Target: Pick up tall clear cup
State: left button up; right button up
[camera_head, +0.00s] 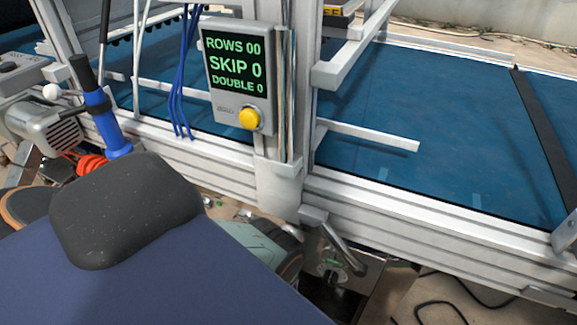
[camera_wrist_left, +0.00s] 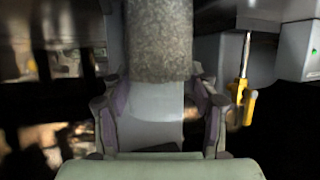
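I cannot make out a tall clear cup for certain in either view. In the left wrist view, the two fingers of my left gripper (camera_wrist_left: 160,110) stand apart. Between them is a pale, smooth shape (camera_wrist_left: 155,128), and a speckled grey, cylinder-like shape (camera_wrist_left: 160,40) rises above it to the top edge. I cannot tell what these shapes are, or whether the fingers touch them. The head view shows neither gripper.
In the head view, a display box (camera_head: 237,70) with a yellow button (camera_head: 249,117) hangs on a metal post. A blue bed (camera_head: 400,110) with metal rails lies behind. A blue-handled tool (camera_head: 105,115) is at left. A yellow-handled tool (camera_wrist_left: 241,95) hangs at right in the wrist view.

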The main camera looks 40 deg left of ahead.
pick_arm(q)
jog(key=c, duration=0.7)
jog(key=shift+r, duration=0.2)
